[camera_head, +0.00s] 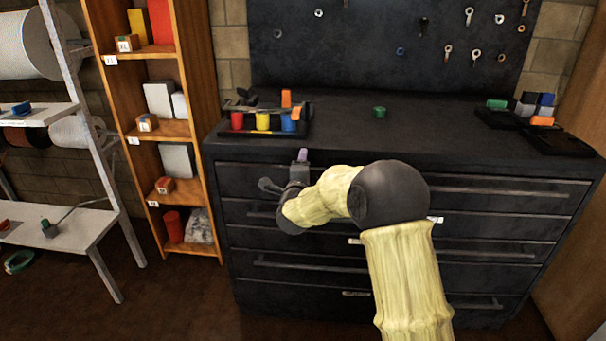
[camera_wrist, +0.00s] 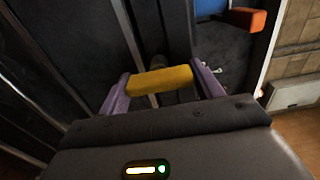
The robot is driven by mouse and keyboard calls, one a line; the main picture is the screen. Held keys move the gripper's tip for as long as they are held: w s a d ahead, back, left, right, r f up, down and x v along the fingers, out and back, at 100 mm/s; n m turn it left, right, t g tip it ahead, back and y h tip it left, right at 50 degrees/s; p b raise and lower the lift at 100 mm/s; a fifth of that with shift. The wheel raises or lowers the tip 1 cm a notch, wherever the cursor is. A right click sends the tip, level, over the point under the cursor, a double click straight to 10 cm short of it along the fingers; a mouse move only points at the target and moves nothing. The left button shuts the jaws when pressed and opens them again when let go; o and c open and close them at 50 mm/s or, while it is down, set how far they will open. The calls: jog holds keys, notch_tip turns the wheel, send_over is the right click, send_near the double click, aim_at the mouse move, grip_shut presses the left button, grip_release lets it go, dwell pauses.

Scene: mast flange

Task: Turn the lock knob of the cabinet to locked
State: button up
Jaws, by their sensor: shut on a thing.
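The cabinet (camera_head: 500,222) is dark, with several wide drawers and long bar handles. My gripper (camera_head: 301,157) is at the upper left of its front, just below the top edge. In the wrist view my gripper (camera_wrist: 160,82) has its two purple fingers on either end of a yellow bar, which looks like the lock knob (camera_wrist: 160,81). The bar lies nearly level in that view, slightly higher at its right end. A dark round part shows behind it. The knob cannot be made out in the head view, and no lock marking is readable.
On the cabinet top are a dark tray (camera_head: 268,135) with coloured cups, a green piece (camera_head: 379,112) and dark trays of blocks at the right. A wooden shelf (camera_head: 190,105) stands close left of the cabinet. A white rack (camera_head: 95,215) is further left.

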jog(key=shift+f, duration=0.15)
jog(key=o, duration=1)
jog(key=shift+s, duration=0.1)
jog(key=s, duration=1.1)
jog(key=s+p, duration=0.1)
jog(key=s, duration=0.5)
jog(key=shift+s+a, duration=0.15)
jog(key=shift+a, duration=0.1)
